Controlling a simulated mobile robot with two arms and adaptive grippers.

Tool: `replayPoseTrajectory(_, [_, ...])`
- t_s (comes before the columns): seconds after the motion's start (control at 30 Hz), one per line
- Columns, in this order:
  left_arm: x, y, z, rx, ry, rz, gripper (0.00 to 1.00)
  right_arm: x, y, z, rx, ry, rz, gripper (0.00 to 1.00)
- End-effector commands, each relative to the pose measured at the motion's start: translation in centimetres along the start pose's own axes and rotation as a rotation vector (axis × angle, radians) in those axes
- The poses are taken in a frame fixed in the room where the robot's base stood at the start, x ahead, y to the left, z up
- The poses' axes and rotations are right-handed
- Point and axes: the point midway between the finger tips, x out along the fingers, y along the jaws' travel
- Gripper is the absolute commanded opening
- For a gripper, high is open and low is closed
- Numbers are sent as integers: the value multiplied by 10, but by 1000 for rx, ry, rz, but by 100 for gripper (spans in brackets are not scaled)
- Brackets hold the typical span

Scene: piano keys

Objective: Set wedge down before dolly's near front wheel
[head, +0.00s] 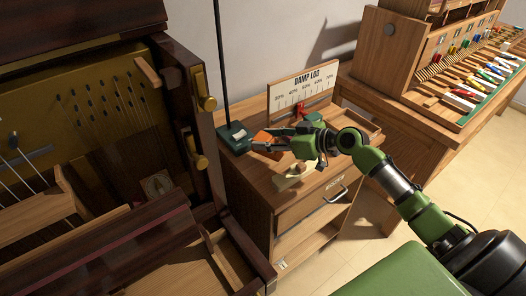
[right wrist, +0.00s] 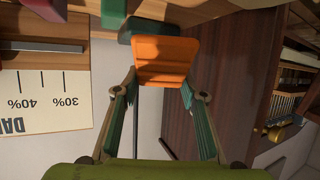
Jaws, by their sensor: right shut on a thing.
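My right gripper (head: 272,143) is shut on an orange wedge (head: 262,138), held above the left part of the small wooden cabinet (head: 262,195). In the right wrist view the wedge (right wrist: 165,62) sits between the two fingertips (right wrist: 160,85), its broad face toward the camera. I cannot make out the dolly or its near front wheel in either view. My left gripper is not in view.
A green block with a black pole (head: 235,138) stands beside the wedge. A "DAMP LOG" board (head: 302,88) is at the cabinet's back. The opened piano (head: 100,150) fills the left. A workbench with tools (head: 440,105) stands right; floor shows at far right (head: 508,150).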

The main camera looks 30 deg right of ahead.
Motion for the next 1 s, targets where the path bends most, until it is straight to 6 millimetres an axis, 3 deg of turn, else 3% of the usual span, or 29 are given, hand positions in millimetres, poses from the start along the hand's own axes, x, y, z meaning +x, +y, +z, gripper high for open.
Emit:
replayPoseTrajectory(0.3, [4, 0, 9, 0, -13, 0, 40, 21, -10, 13, 0, 3, 0, 12])
replayPoseTrajectory(0.5, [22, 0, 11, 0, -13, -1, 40, 32, -8, 42, 0, 1, 3, 12])
replayPoseTrajectory(0.87, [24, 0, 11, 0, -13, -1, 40, 32, -8, 44, -1, 1, 3, 12])
replayPoseTrajectory(0.9, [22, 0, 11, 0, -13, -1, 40, 32, -9, 43, -1, -1, 2, 49])
replayPoseTrajectory(0.93, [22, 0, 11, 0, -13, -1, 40, 32, -9, 43, -1, -1, 2, 55])
replayPoseTrajectory(1.0, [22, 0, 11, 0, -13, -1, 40, 32, -9, 43, -1, -1, 2, 55])
